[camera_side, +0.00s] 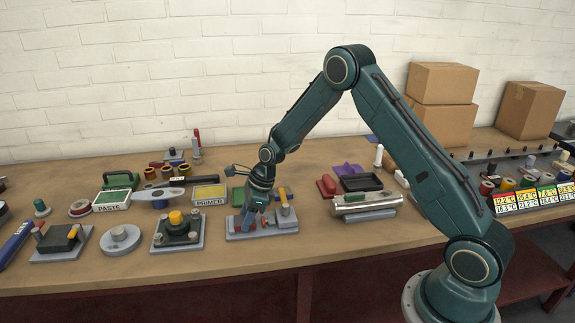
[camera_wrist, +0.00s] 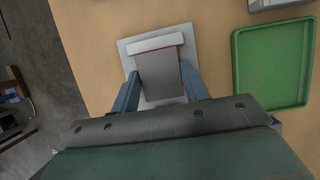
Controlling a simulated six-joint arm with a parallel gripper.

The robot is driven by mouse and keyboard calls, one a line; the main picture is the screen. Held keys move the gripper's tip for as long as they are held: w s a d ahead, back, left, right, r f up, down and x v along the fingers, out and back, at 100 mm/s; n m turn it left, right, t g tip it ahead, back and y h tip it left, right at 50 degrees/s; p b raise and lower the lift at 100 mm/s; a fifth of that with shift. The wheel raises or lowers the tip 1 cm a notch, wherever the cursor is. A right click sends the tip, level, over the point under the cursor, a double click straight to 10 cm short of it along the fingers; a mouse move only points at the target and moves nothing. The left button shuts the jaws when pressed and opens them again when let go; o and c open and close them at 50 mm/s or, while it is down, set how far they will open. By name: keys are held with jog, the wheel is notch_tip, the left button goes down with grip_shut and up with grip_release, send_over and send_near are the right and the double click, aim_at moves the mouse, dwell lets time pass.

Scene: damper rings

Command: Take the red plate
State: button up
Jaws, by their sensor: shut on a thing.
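A plate (camera_wrist: 160,76) with a dull grey-brown face and a thin reddish edge stands between my fingers in the wrist view. My gripper (camera_wrist: 160,88) is shut on it, one blue-grey finger on each side. The plate is over a pale grey base (camera_wrist: 128,47) with a white bar across its far end. In the side view my gripper (camera_side: 257,214) points down, low over a light grey fixture (camera_side: 262,235) near the bench's front. My fingers hide most of the plate there. I cannot tell whether it still touches the base.
A green tray (camera_wrist: 272,68) lies close to the right in the wrist view. In the side view, a black block with a yellow knob (camera_side: 178,230) is to the left, and a metal cylinder (camera_side: 366,202) on a stand is to the right. The bench's front edge is near.

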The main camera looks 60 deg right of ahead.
jog(key=shift+r, duration=0.2)
notch_tip(320, 180, up, 20)
dwell(0.6)
jog(key=shift+f, duration=0.1)
jog(key=shift+w+f, duration=0.1)
dwell(0.4)
